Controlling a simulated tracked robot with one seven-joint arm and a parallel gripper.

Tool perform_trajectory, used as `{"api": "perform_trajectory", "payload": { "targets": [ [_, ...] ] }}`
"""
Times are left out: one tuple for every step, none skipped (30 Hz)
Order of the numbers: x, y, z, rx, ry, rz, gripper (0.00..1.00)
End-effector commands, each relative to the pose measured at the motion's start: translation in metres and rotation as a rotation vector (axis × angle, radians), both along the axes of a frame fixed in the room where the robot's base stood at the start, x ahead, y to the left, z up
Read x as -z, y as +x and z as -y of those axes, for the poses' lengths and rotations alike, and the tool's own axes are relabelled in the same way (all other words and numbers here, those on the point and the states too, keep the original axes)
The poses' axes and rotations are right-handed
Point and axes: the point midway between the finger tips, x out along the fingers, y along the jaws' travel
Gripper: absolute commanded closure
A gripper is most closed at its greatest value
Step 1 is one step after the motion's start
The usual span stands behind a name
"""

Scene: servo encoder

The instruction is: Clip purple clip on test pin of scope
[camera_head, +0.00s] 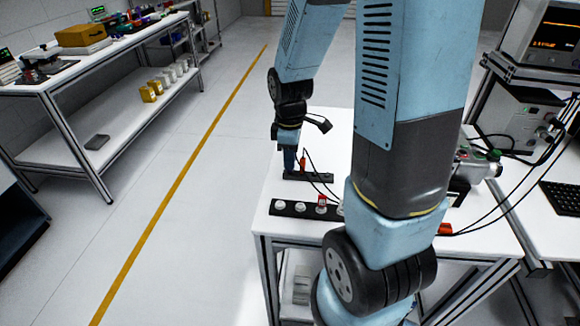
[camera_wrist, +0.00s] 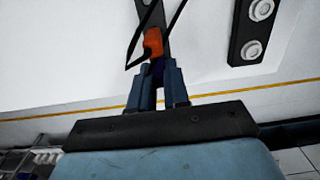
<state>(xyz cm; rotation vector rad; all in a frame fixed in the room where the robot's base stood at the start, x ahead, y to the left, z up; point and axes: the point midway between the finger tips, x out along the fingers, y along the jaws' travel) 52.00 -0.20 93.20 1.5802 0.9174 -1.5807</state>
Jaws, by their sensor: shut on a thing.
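My gripper (camera_head: 289,165) points down at the far left part of the white table, at the left end of a short black strip (camera_head: 318,178). In the wrist view my gripper (camera_wrist: 159,74) has its blue fingers close together around a small dark purple piece (camera_wrist: 157,70), which I take to be the purple clip. Most of it is hidden by the fingers. An orange clip (camera_wrist: 153,42) with a black lead is just beyond the fingertips; it also shows in the head view (camera_head: 303,164). The scope (camera_head: 552,35) stands at upper right. I cannot make out its test pin.
A longer black strip (camera_head: 287,208) with round white posts and a red piece (camera_head: 322,201) lies nearer. Black cables (camera_head: 495,208) run to an instrument (camera_head: 508,120) at right. My arm hides the table's middle. A shelf bench (camera_head: 60,72) stands apart at left; the floor between is clear.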

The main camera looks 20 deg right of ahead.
Motion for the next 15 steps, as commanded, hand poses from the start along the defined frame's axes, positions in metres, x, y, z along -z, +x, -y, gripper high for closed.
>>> {"api": "perform_trajectory", "payload": {
  "targets": [
    [-0.001,0.0,0.0,0.0,0.0,0.001,1.0],
    [-0.002,0.0,0.0,0.0,0.0,0.001,1.0],
    [-0.003,0.0,0.0,0.0,0.0,0.001,1.0],
    [-0.005,0.0,0.0,0.0,0.0,0.002,1.0],
    [-0.006,0.0,0.0,0.0,0.0,0.001,1.0],
    [-0.008,0.0,0.0,0.0,0.0,0.001,1.0],
    [-0.009,0.0,0.0,0.0,0.0,0.001,1.0],
    [-0.01,0.0,0.0,0.0,0.0,0.001,1.0],
    [-0.012,0.0,0.0,0.0,0.0,0.001,1.0],
    [-0.013,0.0,0.0,0.0,0.0,0.001,1.0],
    [-0.014,0.0,0.0,0.0,0.0,0.001,1.0],
    [-0.015,0.0,0.0,0.0,0.0,0.001,1.0],
    [-0.016,0.0,0.0,0.0,0.0,0.001,1.0],
    [-0.018,0.0,0.0,0.0,0.0,0.0,1.0],
    [-0.019,0.0,0.0,0.0,0.0,0.0,1.0]
  ]
}}
